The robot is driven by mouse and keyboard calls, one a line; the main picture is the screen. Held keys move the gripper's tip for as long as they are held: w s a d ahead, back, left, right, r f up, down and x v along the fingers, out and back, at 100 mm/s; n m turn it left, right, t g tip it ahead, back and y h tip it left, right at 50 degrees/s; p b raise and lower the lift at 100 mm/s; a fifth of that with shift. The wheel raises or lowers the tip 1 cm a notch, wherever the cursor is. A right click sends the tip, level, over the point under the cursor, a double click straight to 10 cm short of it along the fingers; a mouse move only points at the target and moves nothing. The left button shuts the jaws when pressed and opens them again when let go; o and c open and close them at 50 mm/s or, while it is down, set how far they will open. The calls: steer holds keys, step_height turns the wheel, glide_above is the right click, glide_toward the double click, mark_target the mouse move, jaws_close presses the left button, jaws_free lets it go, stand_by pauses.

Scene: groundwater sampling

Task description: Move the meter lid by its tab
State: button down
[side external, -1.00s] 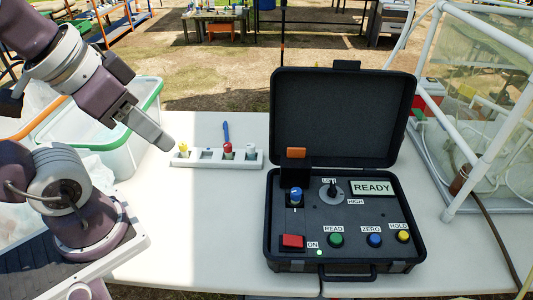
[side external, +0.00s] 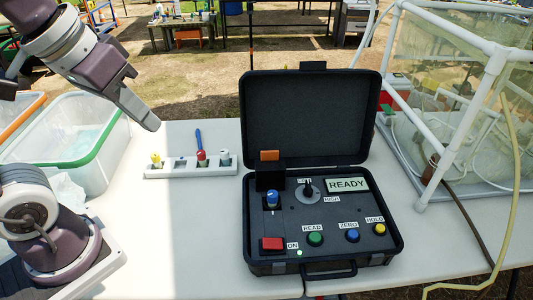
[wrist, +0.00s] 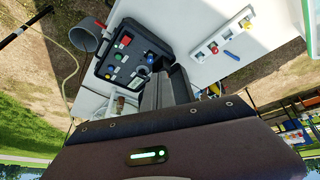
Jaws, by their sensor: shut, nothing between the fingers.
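The black meter case (side external: 320,262) stands on the white table with its large lid (side external: 305,120) upright and open at the back. A small black upright flap (side external: 270,181) with an orange tab (side external: 269,155) stands at the panel's back left, just in front of the large lid. The display (side external: 347,185) reads READY. My gripper (side external: 152,124) is shut and empty, in the air left of the case and well apart from the tab. In the wrist view, the shut fingers (wrist: 164,82) partly cover the view near the case (wrist: 116,72).
A white rack (side external: 191,171) with yellow, red and white-topped items lies left of the case, a blue pen (side external: 198,139) behind it. A green-rimmed tub (side external: 72,163) is at left. A white pipe frame (side external: 437,160) stands at right.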

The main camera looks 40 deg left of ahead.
steer(key=w+a+f+n+g+y, duration=0.1)
steer(key=w+f+n, duration=0.15)
steer(key=w, duration=0.75)
steer(key=w+a+f+n+g, duration=0.1)
steer(key=w+f+n, duration=0.15)
steer(key=w, duration=0.75)
steer(key=w+f, duration=0.4)
steer(key=f, duration=0.1)
steer(key=w+a+f+n+y, duration=0.1)
steer(key=w+f, duration=0.2)
steer(key=f, duration=0.3)
steer(key=w+a+f+n+y, duration=0.1)
steer(key=w+f, duration=0.3)
steer(key=f, duration=0.2)
steer(key=shift+w+a+f+g, duration=0.15)
steer(key=shift+w+f+g, duration=0.05)
steer(key=shift+w+g, duration=0.1)
steer(key=s+d, duration=0.1)
steer(key=d, duration=0.1)
steer(key=s, duration=0.1)
steer(key=shift+s+d+f, duration=0.25)
steer(key=shift+s+d, duration=0.05)
steer(key=shift+d, duration=0.1)
